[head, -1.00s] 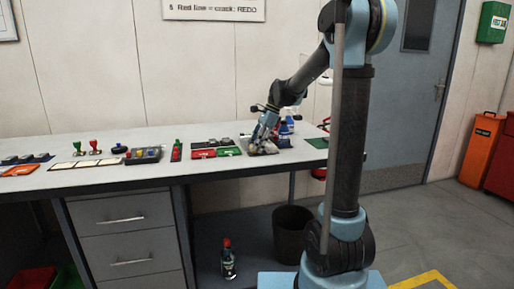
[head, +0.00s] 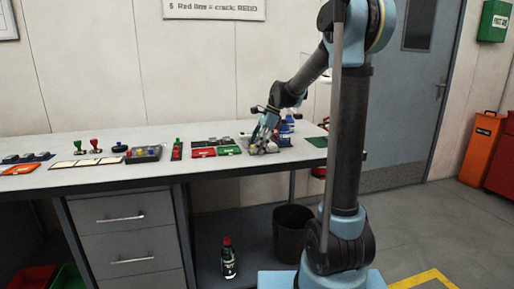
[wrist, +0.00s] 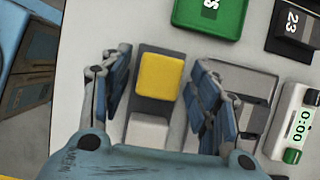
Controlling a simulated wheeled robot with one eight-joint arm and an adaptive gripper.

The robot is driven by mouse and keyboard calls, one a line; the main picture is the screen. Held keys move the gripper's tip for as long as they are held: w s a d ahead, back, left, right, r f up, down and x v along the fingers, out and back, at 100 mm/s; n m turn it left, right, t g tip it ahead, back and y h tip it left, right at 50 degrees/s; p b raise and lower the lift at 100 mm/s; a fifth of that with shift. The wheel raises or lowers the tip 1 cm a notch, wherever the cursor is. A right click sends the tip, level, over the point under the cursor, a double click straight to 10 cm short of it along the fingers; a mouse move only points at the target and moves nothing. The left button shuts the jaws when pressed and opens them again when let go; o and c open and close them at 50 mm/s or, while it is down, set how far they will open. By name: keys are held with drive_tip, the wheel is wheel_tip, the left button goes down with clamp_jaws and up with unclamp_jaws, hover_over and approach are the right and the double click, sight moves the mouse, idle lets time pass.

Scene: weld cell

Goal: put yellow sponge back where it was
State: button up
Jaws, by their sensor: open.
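The yellow sponge (wrist: 160,76) lies on a dark grey strip (wrist: 158,108) on the pale bench top, with a whitish block (wrist: 147,132) beside it on the same strip. In the wrist view my gripper (wrist: 157,82) is open, with one blue-padded finger on each side of the sponge and visible gaps between. The sponge appears free of both fingers; their height above the bench is hard to judge. In the head view my gripper (head: 264,138) is low over the right part of the bench, and the sponge cannot be made out clearly there.
Near the sponge are a green tray (wrist: 211,14), a dark block marked 23 (wrist: 292,25) and a timer reading 0:00 (wrist: 294,125). A grey plate lies under the right finger. Red and green trays, stamps and cards line the bench (head: 120,172) to the left. The bench edge is close.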

drive_tip(key=v, duration=1.2)
drive_tip(key=s+d+f+n+t+h, duration=0.1)
drive_tip(key=s+d+f+n, duration=0.35)
drive_tip(key=s, duration=0.45)
drive_tip(key=s+d+f+n+t+h, duration=0.1)
drive_tip(key=s+d+f+n, duration=0.3)
drive_tip(key=s, duration=0.6)
drive_tip(key=s+d+f+n+h, duration=0.1)
drive_tip(key=s+d+f+n, duration=0.2)
drive_tip(key=s+f, duration=0.4)
drive_tip(key=s+d+f+n+t+h, duration=0.1)
drive_tip(key=s+d+f+n, duration=0.2)
drive_tip(key=s+f, duration=0.4)
drive_tip(key=shift+s+d+f+t+h, duration=0.15)
drive_tip(key=shift+d+f+t+h, duration=0.2)
drive_tip(key=shift+d+f, duration=0.5)
drive_tip(key=shift+a+n, duration=0.1)
drive_tip(key=shift+n, duration=0.15)
